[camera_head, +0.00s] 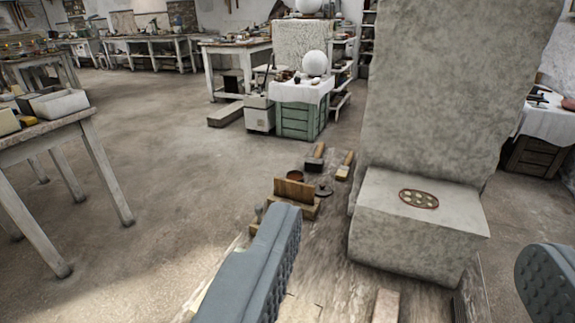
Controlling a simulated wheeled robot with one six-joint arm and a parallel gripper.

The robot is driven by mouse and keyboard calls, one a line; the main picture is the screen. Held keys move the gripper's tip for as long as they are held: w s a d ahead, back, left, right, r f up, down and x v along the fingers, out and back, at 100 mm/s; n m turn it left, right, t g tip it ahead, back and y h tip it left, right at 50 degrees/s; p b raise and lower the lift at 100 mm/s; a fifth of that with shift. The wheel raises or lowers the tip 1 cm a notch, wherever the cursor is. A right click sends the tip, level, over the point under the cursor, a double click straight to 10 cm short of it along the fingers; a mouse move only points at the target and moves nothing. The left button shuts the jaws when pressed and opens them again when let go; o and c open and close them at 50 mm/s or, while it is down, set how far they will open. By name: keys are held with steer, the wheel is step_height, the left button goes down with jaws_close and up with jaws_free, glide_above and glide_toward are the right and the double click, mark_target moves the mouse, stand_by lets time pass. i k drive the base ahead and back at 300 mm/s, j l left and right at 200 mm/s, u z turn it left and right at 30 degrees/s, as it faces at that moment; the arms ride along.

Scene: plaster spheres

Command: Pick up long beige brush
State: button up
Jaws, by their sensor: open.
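A brush-like tool with a light tan upper part and a darker lower end (345,166) lies on the wooden surface (335,215) ahead, left of the stone block. It may be the long beige brush, but it is too small to be sure. A darker tool (315,158) lies just left of it. My gripper (415,238) is open, its two grey ridged fingers wide apart and nothing between them. The left finger is low in the middle of the picture, the right finger at the right edge. Both tools are farther off than the fingertips.
A stone block (410,245) with an oval palette (419,199) stands before a tall slab (455,80). A wooden box (296,190) and a dark round piece (323,190) lie near the tools. A table (45,130) stands at left. The floor (170,140) between is clear.

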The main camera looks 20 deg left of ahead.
mark_target(341, 175)
steer(key=j+u, duration=0.2)
steer(key=u, duration=0.55)
steer(key=i+j+u, duration=0.15)
steer(key=j, duration=0.35)
steer(key=i+j+u, duration=0.15)
steer(key=i+j, duration=0.15)
steer(key=j, duration=0.15)
steer(key=i+j+u, duration=0.15)
steer(key=j, duration=0.25)
steer(key=i+j+u, duration=0.15)
steer(key=i+j, duration=0.25)
steer(key=i+j+z, duration=0.2)
steer(key=i, duration=0.3)
steer(key=i+j+z, duration=0.2)
steer(key=i, duration=0.35)
steer(key=i+j+z, duration=0.2)
steer(key=i, duration=0.3)
steer(key=i+l+z, duration=0.2)
steer(key=i+z, duration=0.25)
steer(key=i+l+z, duration=0.15)
steer(key=i+z, duration=0.15)
steer(key=z, duration=0.15)
steer(key=i+z, duration=0.45)
steer(key=i+j+z, duration=0.25)
steer(key=z, duration=0.2)
steer(key=i+l+z, duration=0.25)
steer(key=i, duration=0.75)
steer(key=j, duration=0.1)
